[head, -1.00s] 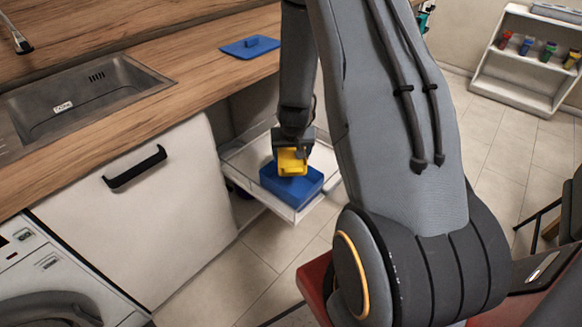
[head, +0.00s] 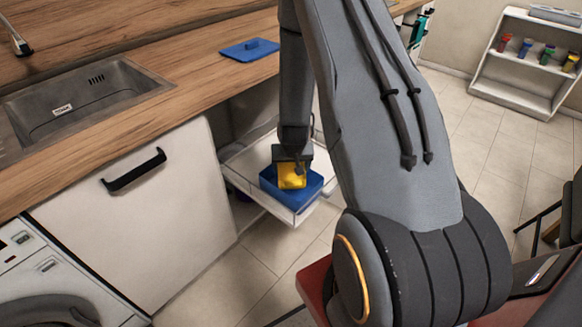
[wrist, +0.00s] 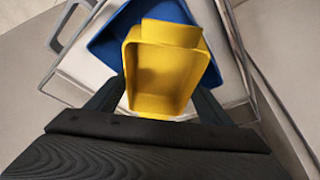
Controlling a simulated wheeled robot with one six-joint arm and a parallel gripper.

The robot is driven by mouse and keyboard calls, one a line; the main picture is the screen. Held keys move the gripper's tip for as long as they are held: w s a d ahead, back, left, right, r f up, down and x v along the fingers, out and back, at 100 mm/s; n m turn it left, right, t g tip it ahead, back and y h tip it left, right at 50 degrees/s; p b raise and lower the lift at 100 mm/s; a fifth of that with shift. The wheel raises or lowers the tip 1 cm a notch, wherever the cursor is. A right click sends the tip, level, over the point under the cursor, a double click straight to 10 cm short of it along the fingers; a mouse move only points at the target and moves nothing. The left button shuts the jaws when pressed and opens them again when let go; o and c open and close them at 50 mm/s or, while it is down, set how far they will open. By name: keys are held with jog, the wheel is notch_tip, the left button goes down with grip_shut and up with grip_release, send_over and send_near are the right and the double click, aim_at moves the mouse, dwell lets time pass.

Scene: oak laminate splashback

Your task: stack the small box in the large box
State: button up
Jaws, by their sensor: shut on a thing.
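The small yellow box (head: 291,177) is held by my gripper (head: 291,160), which points down over the pull-out drawer. In the wrist view the yellow box (wrist: 165,75) sits between the two dark fingers (wrist: 165,100), its open side facing the camera. The large blue box (head: 312,190) stands in the drawer under the yellow box; its rim also shows behind the yellow box in the wrist view (wrist: 112,40). The yellow box overlaps the blue box's opening in the head view. I cannot tell whether it touches the blue box's floor.
The white drawer (head: 248,180) is pulled out below the wooden counter (head: 190,65). A blue lid (head: 249,52) lies on the counter, right of the sink (head: 80,100). A white shelf (head: 520,80) with several coloured items stands far right.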

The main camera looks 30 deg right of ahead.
jog(key=shift+f, duration=0.2)
jog(key=o, duration=1.1)
jog(key=shift+r, duration=0.3)
jog(key=s+a+r+n+y+p, duration=0.1)
jog(key=s+a+r, duration=0.25)
jog(key=r, duration=0.45)
jog(key=s+a+r, duration=0.3)
jog(key=a+r, duration=0.2)
jog(key=r, duration=0.4)
jog(key=s+a+r+n+g, duration=0.1)
jog(key=s+a+r, duration=0.2)
jog(key=s, duration=0.2)
jog(key=s+a+r+n+g, duration=0.1)
jog(key=s+a+r, duration=0.2)
jog(key=s, duration=0.2)
jog(key=s+a+r+n+g+y, duration=0.1)
jog(key=s+a+r+n+g, duration=0.1)
jog(key=s+r, duration=0.2)
jog(key=shift+s+a, duration=0.2)
jog(key=shift+s, duration=0.35)
jog(key=shift+s+a, duration=0.2)
jog(key=shift+s, duration=0.35)
